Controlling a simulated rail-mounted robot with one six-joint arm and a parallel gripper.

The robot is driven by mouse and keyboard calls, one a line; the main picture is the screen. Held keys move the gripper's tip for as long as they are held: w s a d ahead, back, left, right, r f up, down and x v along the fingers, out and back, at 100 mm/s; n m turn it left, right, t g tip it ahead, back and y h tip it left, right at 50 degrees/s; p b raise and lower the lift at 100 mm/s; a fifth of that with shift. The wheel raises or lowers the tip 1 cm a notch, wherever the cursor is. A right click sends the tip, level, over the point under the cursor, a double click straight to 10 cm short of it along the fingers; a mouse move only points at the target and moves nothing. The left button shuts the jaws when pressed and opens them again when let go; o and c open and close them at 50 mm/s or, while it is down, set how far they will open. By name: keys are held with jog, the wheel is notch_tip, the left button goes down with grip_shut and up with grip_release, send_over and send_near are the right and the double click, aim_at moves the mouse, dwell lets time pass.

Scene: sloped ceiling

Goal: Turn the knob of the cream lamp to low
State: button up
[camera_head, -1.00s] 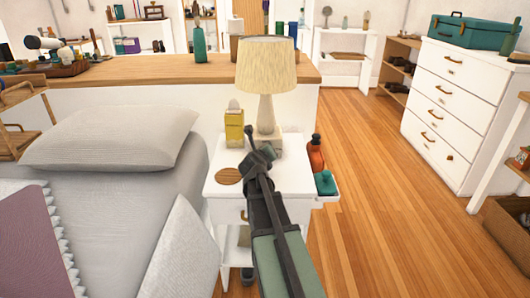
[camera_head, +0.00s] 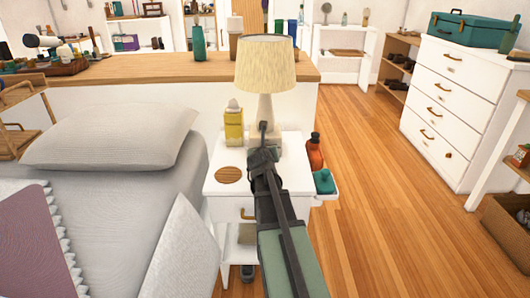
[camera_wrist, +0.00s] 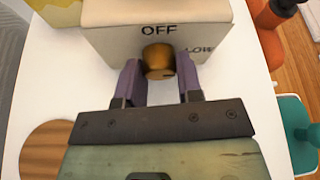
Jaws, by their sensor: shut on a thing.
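The cream lamp (camera_head: 266,68) stands upright on the white nightstand (camera_head: 215,188). In the wrist view its pale base (camera_wrist: 105,38) carries a brass-coloured knob (camera_wrist: 158,60). "OFF" is printed above the knob and "LOW" to its right. My gripper (camera_wrist: 158,72) has one purple finger on each side of the knob and is shut on it. I cannot tell from the frames which mark the knob points to. In the head view my gripper (camera_head: 263,128) is at the front of the lamp base, and my arm hides the knob.
A yellow bottle (camera_head: 233,126) stands left of the lamp, and a round wooden coaster (camera_head: 229,174) lies in front of it. An orange bottle (camera_head: 315,152) and a teal item (camera_head: 324,182) sit at the nightstand's right side. The bed (camera_head: 120,205) is to the left.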

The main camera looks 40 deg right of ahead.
jog(key=o, duration=0.6)
jog(key=shift+o, duration=0.2)
jog(key=p+v, duration=0.4)
jog(key=v, duration=0.7)
jog(key=shift+w, duration=0.1)
jog(key=shift+d, duration=0.1)
